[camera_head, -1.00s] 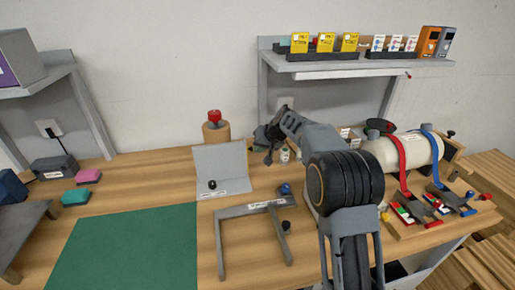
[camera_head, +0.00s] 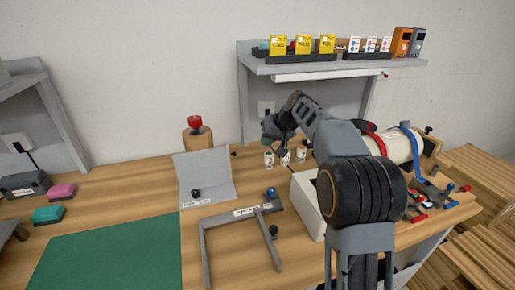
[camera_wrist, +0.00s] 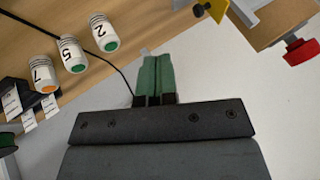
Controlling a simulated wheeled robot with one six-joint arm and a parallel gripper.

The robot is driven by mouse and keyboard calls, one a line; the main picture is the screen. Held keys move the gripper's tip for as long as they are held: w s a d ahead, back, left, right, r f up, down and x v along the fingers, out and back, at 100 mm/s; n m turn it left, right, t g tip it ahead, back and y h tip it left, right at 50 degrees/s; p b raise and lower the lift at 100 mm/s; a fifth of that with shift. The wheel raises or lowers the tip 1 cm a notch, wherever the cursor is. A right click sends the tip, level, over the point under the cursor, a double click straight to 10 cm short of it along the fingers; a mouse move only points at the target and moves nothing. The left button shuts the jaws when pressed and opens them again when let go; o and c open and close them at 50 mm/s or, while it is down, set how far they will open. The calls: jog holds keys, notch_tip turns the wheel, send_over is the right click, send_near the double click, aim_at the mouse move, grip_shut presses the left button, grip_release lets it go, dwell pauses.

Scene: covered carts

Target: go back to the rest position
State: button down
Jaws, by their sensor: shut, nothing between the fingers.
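My gripper (camera_head: 275,130) is raised above the back of the wooden table, in front of the grey wall shelf's lower panel. In the wrist view its two green fingers (camera_wrist: 156,76) are closed against each other with nothing between them. No object is in contact with the fingertips there. My arm runs from the lower right of the head view up to the gripper, and hides part of the table behind it.
Small white numbered bottles (camera_wrist: 72,54) stand behind my gripper, also in the head view (camera_head: 269,159). A red-topped wooden post (camera_head: 197,135), grey angled stand (camera_head: 205,175) and grey frame (camera_head: 240,212) are left. A cream cylinder (camera_head: 401,148) with straps lies right. The green mat (camera_head: 110,250) is clear.

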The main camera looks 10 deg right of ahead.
jog(key=s+d+f+m+g+h, duration=0.25)
jog(key=s+f, duration=0.35)
jog(key=s, duration=0.3)
jog(key=s+d+n+t+h+p, duration=0.1)
jog(key=s+h+p, duration=0.2)
jog(key=s, duration=2)
jog(key=shift+d+r, duration=0.15)
jog(key=shift+s+n, duration=0.1)
jog(key=shift+n, duration=0.15)
